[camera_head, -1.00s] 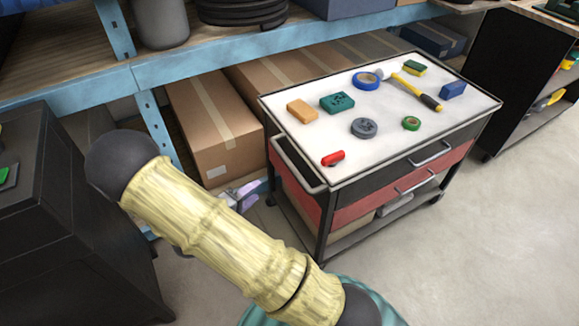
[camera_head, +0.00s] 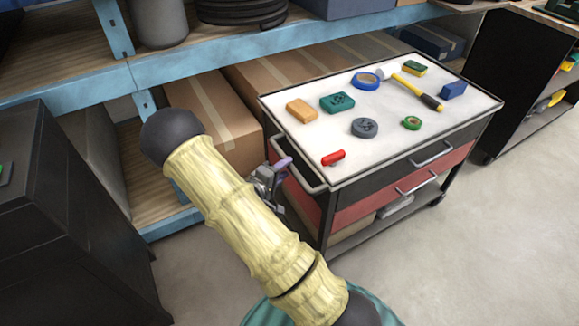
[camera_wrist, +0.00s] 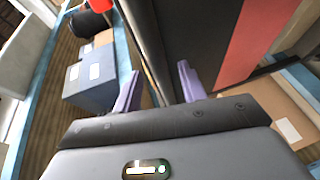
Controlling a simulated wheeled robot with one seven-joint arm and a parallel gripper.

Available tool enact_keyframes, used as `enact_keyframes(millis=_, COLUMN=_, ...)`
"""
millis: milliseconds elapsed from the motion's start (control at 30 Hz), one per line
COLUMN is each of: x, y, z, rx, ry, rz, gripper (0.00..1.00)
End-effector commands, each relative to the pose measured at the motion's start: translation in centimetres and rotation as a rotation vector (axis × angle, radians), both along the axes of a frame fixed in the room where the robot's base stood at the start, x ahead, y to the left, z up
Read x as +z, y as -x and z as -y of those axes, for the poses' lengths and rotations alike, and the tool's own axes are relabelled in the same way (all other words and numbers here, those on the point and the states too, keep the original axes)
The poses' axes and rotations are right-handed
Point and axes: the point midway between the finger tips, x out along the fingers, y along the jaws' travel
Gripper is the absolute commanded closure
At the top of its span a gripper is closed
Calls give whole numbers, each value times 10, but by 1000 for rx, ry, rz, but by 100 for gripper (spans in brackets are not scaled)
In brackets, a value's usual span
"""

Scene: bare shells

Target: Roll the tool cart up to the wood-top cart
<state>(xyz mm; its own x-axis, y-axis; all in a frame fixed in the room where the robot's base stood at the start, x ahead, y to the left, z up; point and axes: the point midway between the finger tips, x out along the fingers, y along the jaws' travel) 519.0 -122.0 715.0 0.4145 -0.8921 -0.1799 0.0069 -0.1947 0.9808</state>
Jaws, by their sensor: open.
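The wood-top cart (camera_head: 512,75) stands at the upper right, black-sided, cut off by the picture edge.
A hammer (camera_head: 416,91), tape, blocks and a red item (camera_head: 334,158) lie on the tool cart. A blue-edged shelf (camera_head: 200,66) with cardboard boxes (camera_head: 210,115) runs behind. A black cabinet (camera_head: 60,220) stands at left. Floor (camera_head: 490,230) at right is clear.

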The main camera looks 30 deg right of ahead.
Motion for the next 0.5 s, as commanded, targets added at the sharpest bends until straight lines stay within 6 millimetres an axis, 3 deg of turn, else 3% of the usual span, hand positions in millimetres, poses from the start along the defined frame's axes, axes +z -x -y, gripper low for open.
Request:
enact_keyframes(millis=200, x=-6, y=-12, z=25, rx=0, ry=-1, rz=0, gripper=59)
enact_keyframes(millis=500, x=-6, y=-14, z=30, rx=0, ry=0, rz=0, gripper=59)
